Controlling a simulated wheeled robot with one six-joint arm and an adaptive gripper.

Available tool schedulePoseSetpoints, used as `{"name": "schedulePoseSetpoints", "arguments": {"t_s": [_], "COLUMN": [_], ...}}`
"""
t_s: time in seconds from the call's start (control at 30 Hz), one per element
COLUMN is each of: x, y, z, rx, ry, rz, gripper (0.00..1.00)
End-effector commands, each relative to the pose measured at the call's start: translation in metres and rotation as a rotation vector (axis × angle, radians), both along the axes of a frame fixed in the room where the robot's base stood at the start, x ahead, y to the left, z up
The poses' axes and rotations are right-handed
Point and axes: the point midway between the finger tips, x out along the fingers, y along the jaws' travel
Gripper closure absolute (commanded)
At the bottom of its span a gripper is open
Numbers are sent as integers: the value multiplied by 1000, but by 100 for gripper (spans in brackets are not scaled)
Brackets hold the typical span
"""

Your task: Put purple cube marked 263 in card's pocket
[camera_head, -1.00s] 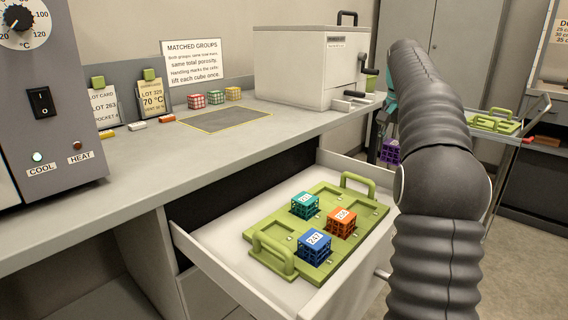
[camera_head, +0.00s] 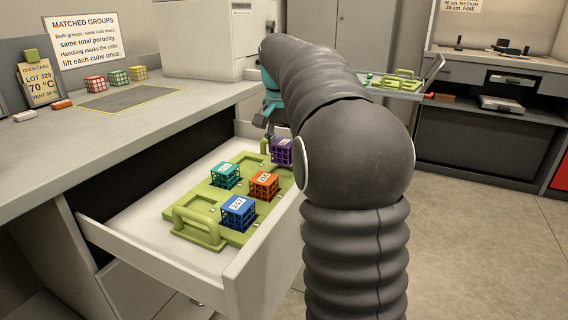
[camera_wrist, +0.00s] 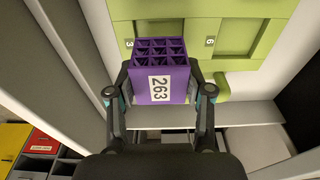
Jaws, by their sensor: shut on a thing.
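The purple cube (camera_head: 281,151) is an open lattice block over the far end of the green tray (camera_head: 190,203). In the wrist view it shows its white 263 label (camera_wrist: 159,87). My gripper (camera_wrist: 158,82) is shut on it, one finger on each side. Tray pockets marked 3 (camera_wrist: 121,36) and 6 (camera_wrist: 250,38) lie beyond the cube in the wrist view; the cube partly covers pocket 3. The cube's height above the tray is hard to judge. The lot card's pocket number is not readable now.
The tray lies in an open drawer (camera_head: 130,213) and holds a teal cube (camera_head: 225,175), an orange cube (camera_head: 264,186) and a blue cube (camera_head: 239,213). Several small cubes (camera_head: 117,77) and an oven card (camera_head: 40,83) stand on the bench.

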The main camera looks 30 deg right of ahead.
Motion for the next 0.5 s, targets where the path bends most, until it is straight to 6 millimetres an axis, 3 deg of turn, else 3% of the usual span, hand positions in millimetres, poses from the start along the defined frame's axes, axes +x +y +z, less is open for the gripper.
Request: {"name": "schedulePoseSetpoints", "arguments": {"t_s": [0.33,0.5], "x": [0,0], "y": [0,0], "z": [-37,-39], "rx": [0,0], "ry": [1,0], "rz": [0,0], "gripper": [83,83]}}
